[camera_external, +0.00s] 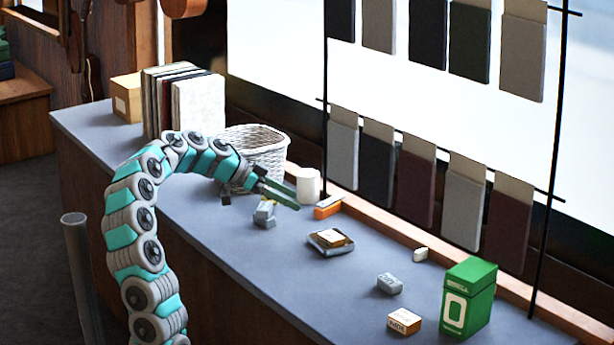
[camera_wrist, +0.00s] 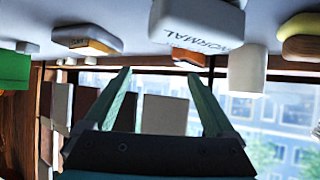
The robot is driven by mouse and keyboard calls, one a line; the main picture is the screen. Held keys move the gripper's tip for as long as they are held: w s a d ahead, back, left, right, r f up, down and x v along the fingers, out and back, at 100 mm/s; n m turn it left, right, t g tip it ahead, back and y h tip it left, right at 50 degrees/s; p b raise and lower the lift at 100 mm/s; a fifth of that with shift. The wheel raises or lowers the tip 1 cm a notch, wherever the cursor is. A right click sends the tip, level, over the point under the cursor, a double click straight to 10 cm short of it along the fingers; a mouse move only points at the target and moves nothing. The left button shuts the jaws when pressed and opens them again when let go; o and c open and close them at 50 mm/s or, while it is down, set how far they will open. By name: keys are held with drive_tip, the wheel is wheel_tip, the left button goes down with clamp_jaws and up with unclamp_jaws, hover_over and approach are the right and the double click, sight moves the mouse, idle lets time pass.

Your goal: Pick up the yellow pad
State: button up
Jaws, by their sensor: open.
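My gripper (camera_external: 284,197) is open and empty, low above the counter beside a small grey block (camera_external: 264,217) with a yellowish part. In the wrist view my gripper's two green fingers (camera_wrist: 161,95) are spread apart, and the picture is upside down. A pale block marked "NORMAL" (camera_wrist: 198,22) is close, just above the fingers in the picture. A yellow and tan pad-like thing (camera_wrist: 300,28) is at the right edge, partly cut off. I cannot tell for sure whether it is the yellow pad, or where it is in the external view.
A white cylinder (camera_external: 308,186) and an orange block (camera_external: 328,208) stand behind my gripper. A white basket (camera_external: 256,150) is behind the arm. A green box (camera_external: 468,298) is at right.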

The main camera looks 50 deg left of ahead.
drive_tip(key=s+a+n+t+y+b, duration=0.1)
drive_tip(key=a, duration=0.4)
drive_tip(key=s+a+f+n+t+y+b, duration=0.1)
drive_tip(key=a, duration=0.4)
drive_tip(key=a+n+t+b, duration=0.1)
drive_tip(key=a, duration=0.4)
drive_tip(key=shift+s+a+f+y+b, duration=0.1)
drive_tip(key=shift+s+f+y+b, duration=0.15)
drive_tip(key=shift+s+y+b, duration=0.15)
drive_tip(key=shift+a+x, duration=0.2)
drive_tip(key=shift+x, duration=3.6)
drive_tip(key=shift+r, duration=0.1)
drive_tip(key=c, duration=1.4)
drive_tip(key=shift+r, duration=0.1)
